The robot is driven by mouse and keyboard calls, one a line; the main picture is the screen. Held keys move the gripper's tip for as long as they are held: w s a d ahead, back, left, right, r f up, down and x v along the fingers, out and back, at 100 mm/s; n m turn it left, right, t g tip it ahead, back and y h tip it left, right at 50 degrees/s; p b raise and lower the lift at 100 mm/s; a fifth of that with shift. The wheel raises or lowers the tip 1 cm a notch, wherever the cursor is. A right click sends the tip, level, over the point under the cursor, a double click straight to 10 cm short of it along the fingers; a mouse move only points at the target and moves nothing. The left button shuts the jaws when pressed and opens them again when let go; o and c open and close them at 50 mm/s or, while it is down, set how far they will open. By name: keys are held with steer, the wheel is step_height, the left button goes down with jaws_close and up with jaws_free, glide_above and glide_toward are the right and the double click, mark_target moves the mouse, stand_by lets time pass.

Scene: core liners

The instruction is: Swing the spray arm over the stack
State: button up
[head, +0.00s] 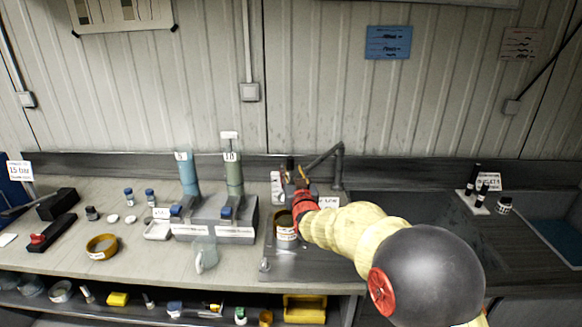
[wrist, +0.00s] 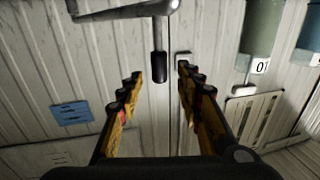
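The spray arm (head: 325,157) is a dark grey bent pipe on an upright post at the back of the bench, right of my gripper (head: 297,172). In the wrist view the spray arm (wrist: 120,12) crosses the top, with a black-ended rod (wrist: 159,62) hanging from it. My gripper (wrist: 157,88) is open there, its two orange and black fingers apart. The rod appears beyond the fingertips, in line with the gap; contact cannot be told. What looks like the stack (head: 286,232), a round labelled container, stands below my gripper in the head view, partly hidden by my arm.
Two tall tubes, blue (head: 188,175) and green (head: 233,165), stand on a grey base left of my gripper. A clear jug (head: 204,256) is at the bench front. Small bottles (head: 479,195) stand on a white block at right, near a sink (head: 550,240).

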steer(key=s, duration=0.2)
steer(key=s+d, duration=0.1)
steer(key=s, duration=0.2)
steer(key=shift+s, duration=0.35)
steer(key=shift+f, duration=0.1)
steer(key=s+f+g, duration=0.4)
steer(key=f, duration=0.4)
steer(key=s+f+g, duration=0.3)
steer(key=s+f, duration=0.2)
steer(key=f, duration=0.2)
steer(key=s+d+r+g+h, duration=0.15)
steer(key=s+d, duration=0.45)
steer(key=s, duration=0.6)
steer(key=s+d+r+g, duration=0.25)
steer(key=s+d, duration=0.25)
steer(key=s, duration=0.6)
steer(key=s+d+r+g+h, duration=0.1)
steer(key=s+d+g, duration=0.35)
steer(key=s, duration=0.75)
steer(key=s+d+r+m+t, duration=0.2)
steer(key=s+d+r+t, duration=0.1)
steer(key=s+d+r, duration=0.2)
steer(key=shift+r+h, duration=0.35)
steer(key=shift+h, duration=0.1)
